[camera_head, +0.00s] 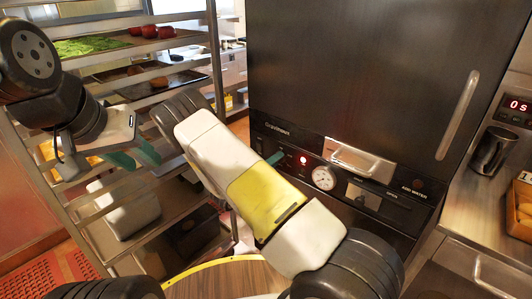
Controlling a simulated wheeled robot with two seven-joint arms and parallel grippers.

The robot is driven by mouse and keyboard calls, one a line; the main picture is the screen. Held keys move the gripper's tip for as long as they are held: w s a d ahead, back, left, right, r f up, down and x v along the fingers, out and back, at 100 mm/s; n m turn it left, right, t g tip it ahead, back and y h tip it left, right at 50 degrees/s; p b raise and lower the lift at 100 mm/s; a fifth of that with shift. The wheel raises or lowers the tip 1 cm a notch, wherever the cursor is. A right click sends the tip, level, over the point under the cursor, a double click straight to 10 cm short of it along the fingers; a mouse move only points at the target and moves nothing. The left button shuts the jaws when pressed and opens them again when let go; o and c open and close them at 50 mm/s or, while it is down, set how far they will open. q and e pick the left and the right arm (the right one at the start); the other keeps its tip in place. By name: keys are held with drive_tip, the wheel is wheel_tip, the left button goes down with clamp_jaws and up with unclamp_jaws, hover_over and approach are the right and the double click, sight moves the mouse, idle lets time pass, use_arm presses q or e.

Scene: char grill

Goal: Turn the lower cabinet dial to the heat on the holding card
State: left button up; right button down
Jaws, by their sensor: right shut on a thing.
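The black cabinet's lower control panel (292,136) is in the middle of the head view, with a red-lit indicator (303,160) and a round white gauge (323,178). My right gripper (275,158) is mostly hidden behind my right arm; only a green fingertip shows, at the panel left of the red light. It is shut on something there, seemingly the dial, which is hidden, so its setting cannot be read. My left gripper (134,157) is open and empty at the left, in front of the rack. I cannot make out a holding card.
A metal rack (215,60) with food trays stands at the left. The cabinet has a door handle (458,115) and a lower handle (355,158). A counter with a dark jug (491,150) is at the right. A round wooden top (225,280) is below.

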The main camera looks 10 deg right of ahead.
drive_tip(key=m, duration=3)
drive_tip(key=shift+f, duration=0.1)
drive_tip(key=shift+m, duration=0.4)
drive_tip(key=c, duration=0.9)
unclamp_jaws()
